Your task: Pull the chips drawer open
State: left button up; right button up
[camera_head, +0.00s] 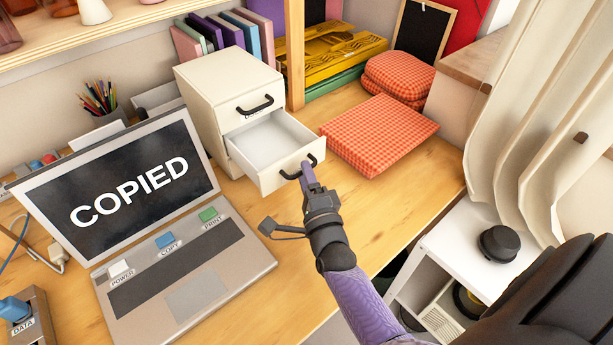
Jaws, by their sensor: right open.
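A small cream cabinet (222,82) with two drawers stands on the wooden desk. Its upper drawer is shut and has a black handle (255,106); the label below it is too small to read. The lower drawer (268,142) is pulled out toward the lower right, and its visible inside looks empty. My right gripper (308,173) is at the black handle of the lower drawer, with its fingers around or against it; I cannot tell which. It is open. No label shows on the lower drawer's front. My left gripper is not in view.
An open laptop (190,262) reading "COPIED" is left of the drawer. Red checked cushions (378,135) lie to the right. A wooden post (295,55) rises beside the cabinet. A white shelf unit (455,250) and pale curtains (540,130) are at right.

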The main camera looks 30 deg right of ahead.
jog(key=p+v, duration=0.1)
jog(key=v, duration=0.9)
